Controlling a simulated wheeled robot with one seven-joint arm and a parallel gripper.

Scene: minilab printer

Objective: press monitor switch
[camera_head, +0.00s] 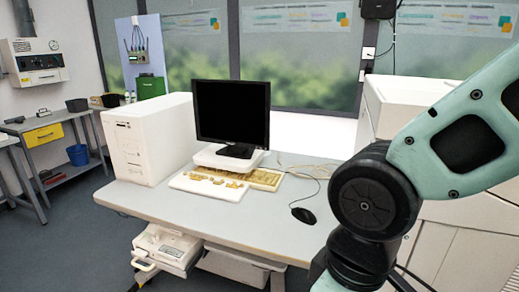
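The monitor (232,112) stands on a white base unit (230,158) at the back middle of the grey table (262,222). Its screen is black. The monitor switch is too small to make out. My arm fills the right side of the view, in front of the table's right end. My gripper is not in view, so how it stands to the monitor cannot be seen.
A white computer tower (150,138) stands left of the monitor. A keyboard (258,179) and a white board (208,186) lie in front of it. A black mouse (303,215) lies to the right. A white cabinet (405,103) stands behind my arm. The table's front is clear.

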